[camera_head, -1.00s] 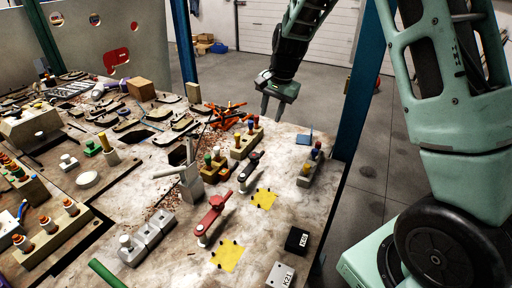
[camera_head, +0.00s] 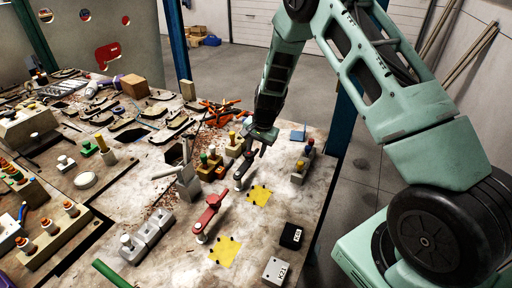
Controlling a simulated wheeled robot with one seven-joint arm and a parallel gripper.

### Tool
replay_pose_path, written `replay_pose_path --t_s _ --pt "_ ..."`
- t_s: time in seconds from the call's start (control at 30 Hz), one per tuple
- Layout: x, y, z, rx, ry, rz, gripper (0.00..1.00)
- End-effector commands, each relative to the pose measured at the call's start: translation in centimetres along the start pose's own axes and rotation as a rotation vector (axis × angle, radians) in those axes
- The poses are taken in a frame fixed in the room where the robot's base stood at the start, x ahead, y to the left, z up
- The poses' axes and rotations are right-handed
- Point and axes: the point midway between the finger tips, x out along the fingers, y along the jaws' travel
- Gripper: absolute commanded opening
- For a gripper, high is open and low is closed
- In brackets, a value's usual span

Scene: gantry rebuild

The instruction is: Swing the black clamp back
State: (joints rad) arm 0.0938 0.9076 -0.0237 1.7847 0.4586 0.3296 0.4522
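The black clamp (camera_head: 243,173) is a dark arm with a light pivot end, lying near the middle of the table to the left of the upper yellow patch (camera_head: 259,195). Its far end is partly hidden by my gripper. My gripper (camera_head: 257,151) points down at that far end, with its fingertips close to it. The fingers look apart; whether they touch the clamp I cannot tell. The red clamp (camera_head: 208,216) lies nearer, to the left of the lower yellow patch (camera_head: 224,252).
A block with colored pegs (camera_head: 209,165) and a grey post fixture (camera_head: 187,182) stand left of the black clamp. A small pegged block (camera_head: 302,166) stands to its right. Black (camera_head: 291,236) and white (camera_head: 276,270) labeled blocks sit at the front right edge.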

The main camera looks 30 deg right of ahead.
Motion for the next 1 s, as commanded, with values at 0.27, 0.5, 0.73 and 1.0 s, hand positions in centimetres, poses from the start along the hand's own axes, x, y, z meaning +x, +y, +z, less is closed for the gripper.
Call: replay_pose_path --t_s 0.27,0.5,0.73,1.0 --pt "0.1 0.0 0.0 0.000 0.000 0.000 0.34" --pt "0.1 0.0 0.0 -0.001 0.000 -0.001 0.00" --pt "0.0 0.2 0.0 0.019 0.005 -0.001 0.00" --pt "-0.2 1.8 0.3 0.150 0.031 0.000 0.00"
